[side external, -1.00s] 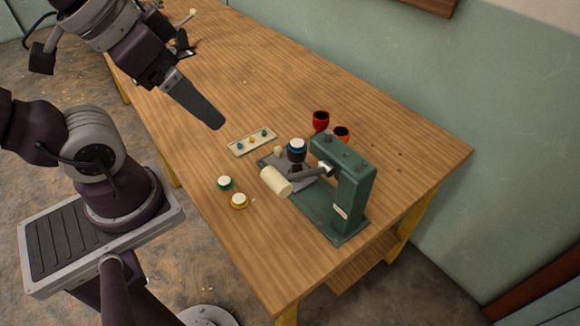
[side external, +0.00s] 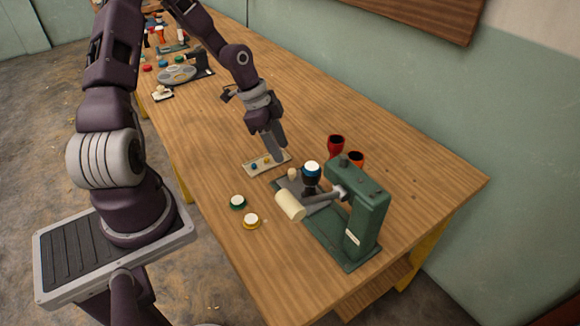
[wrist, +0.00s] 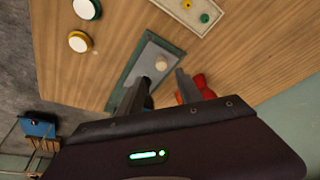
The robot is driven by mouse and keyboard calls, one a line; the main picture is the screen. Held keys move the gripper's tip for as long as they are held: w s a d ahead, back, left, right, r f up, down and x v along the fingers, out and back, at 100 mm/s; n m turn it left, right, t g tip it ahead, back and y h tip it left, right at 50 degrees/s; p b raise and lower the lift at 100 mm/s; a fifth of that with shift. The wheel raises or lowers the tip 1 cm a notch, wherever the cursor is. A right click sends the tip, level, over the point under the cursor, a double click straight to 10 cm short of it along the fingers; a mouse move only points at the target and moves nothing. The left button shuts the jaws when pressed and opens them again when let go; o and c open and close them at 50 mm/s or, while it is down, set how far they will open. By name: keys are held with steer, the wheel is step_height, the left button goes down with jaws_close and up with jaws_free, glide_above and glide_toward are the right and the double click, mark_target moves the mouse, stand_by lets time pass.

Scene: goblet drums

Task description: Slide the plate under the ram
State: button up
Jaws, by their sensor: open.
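The grey plate (side external: 285,187) lies on the base of the green press (side external: 368,205), with a small cream knob (side external: 292,174) at its outer end. The plate (wrist: 143,73) and knob (wrist: 161,63) also show in the wrist view. A dark goblet drum with a blue rim and white top (side external: 312,168) stands at the plate's inner part; my fingers mostly hide it in the wrist view. The ram is not clearly visible. My gripper (side external: 277,158) is open and empty, behind the knob in the side view; its fingers (wrist: 160,90) appear just below the knob in the wrist view.
The press's cream-ended lever (side external: 290,205) reaches toward the front. A tray with small coloured pieces (side external: 252,166) lies beside my gripper. Green-rimmed (side external: 237,202) and yellow-rimmed (side external: 251,221) discs lie at the front. Open table lies behind the tray.

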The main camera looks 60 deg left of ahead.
mark_target(292, 170)
steer(key=x, duration=0.8)
steer(key=shift+w+a, duration=0.1)
steer(key=shift+w, duration=0.1)
jaws_close()
steer(key=shift+r, duration=0.1)
stand_by(0.9)
